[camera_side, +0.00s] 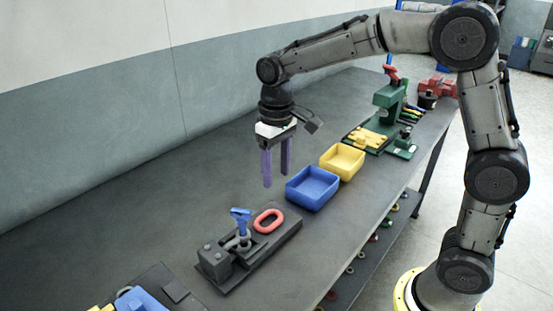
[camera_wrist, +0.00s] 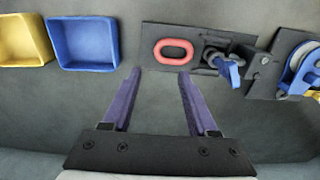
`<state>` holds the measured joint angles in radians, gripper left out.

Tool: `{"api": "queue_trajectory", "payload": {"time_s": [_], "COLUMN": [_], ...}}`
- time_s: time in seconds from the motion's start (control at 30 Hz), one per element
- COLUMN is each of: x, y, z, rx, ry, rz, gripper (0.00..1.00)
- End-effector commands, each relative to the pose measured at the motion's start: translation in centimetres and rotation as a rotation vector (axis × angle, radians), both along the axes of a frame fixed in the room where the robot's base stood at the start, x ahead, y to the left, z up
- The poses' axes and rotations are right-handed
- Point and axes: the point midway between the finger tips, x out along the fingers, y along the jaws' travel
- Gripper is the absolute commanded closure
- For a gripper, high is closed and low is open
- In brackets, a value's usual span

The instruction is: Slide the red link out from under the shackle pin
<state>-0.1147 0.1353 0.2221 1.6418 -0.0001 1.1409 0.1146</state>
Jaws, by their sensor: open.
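The red link (camera_side: 268,221) is an oval ring lying flat on a dark fixture plate (camera_side: 283,234). It also shows in the wrist view (camera_wrist: 173,51), just beyond my fingertips. The shackle, with a blue-handled pin (camera_side: 241,215), stands at the left part of the plate, beside a grey block. In the wrist view the blue handle (camera_wrist: 230,72) is right of the link. The link looks apart from the pin, with a small gap between them. My gripper (camera_side: 276,180) is open and empty, pointing down above the bench; its purple fingers also show in the wrist view (camera_wrist: 160,75).
A blue tray (camera_side: 312,188) and a yellow tray (camera_side: 342,161) stand right of the fixture. A green press (camera_side: 388,108) is further back. Another blue device (camera_side: 140,300) sits at the near left. The bench left of my gripper is bare.

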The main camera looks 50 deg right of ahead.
Motion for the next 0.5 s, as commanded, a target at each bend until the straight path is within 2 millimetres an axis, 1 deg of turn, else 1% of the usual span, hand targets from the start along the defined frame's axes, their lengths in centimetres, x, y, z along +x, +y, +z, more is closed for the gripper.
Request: {"api": "queue_trajectory", "payload": {"time_s": [0.03, 0.1, 0.2, 0.33, 0.5], "x": [0.1, 0.1, 0.0, 0.0, 0.0], "y": [0.0, 0.0, 0.0, 0.0, 0.0], "z": [0.8, 1.7, 2.5, 2.9, 2.9], "rx": [0.0, 0.0, 0.0, 0.0, 0.0], "ry": [-0.003, -0.002, -0.001, 0.001, 0.001], "rz": [0.0, 0.0, 0.0, 0.0, 0.0], "gripper": [0.41, 0.41, 0.41, 0.41, 0.41]}}
